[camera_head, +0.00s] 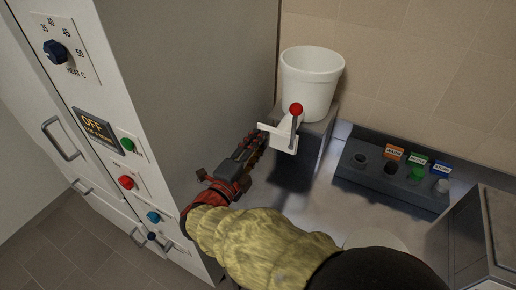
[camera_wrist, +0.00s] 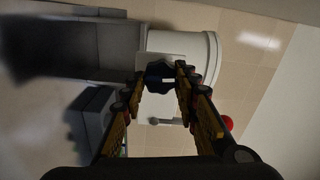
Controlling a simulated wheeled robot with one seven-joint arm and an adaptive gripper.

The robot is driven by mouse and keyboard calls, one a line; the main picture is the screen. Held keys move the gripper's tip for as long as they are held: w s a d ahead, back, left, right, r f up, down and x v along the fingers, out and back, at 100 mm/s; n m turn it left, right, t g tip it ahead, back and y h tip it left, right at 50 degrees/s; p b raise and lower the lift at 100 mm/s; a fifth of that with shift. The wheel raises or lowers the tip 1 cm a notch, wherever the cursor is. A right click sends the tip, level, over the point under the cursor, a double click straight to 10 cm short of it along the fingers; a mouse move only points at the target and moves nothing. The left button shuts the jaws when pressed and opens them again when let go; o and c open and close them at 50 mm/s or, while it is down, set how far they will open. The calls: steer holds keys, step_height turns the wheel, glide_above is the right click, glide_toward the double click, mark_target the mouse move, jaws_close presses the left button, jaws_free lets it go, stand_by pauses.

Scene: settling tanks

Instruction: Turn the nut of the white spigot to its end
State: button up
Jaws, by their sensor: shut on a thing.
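The white spigot (camera_head: 284,139) sticks out low on the front of a white bucket (camera_head: 311,78). A lever with a red ball knob (camera_head: 296,109) rises from it. The bucket also shows in the wrist view (camera_wrist: 205,48). My gripper (camera_head: 259,141) reaches the spigot from the left. In the wrist view the fingertips (camera_wrist: 160,80) are on either side of a dark nut (camera_wrist: 158,74) at the spigot's base, shut on it. The lever's red ball (camera_wrist: 227,123) is to the right of my fingers there. In the head view, my fingers hide the nut.
The bucket stands on a grey ledge (camera_head: 318,128). A tall cabinet (camera_head: 180,90) with knobs and buttons is close at the left. A grey box (camera_head: 480,240) stands at the lower right.

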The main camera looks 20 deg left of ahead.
steer(key=shift+f+m, duration=0.1)
steer(key=shift+m, duration=0.7)
steer(key=o, duration=1)
steer(key=shift+o, duration=0.8)
steer(key=s+a, duration=0.1)
steer(key=s, duration=1.1)
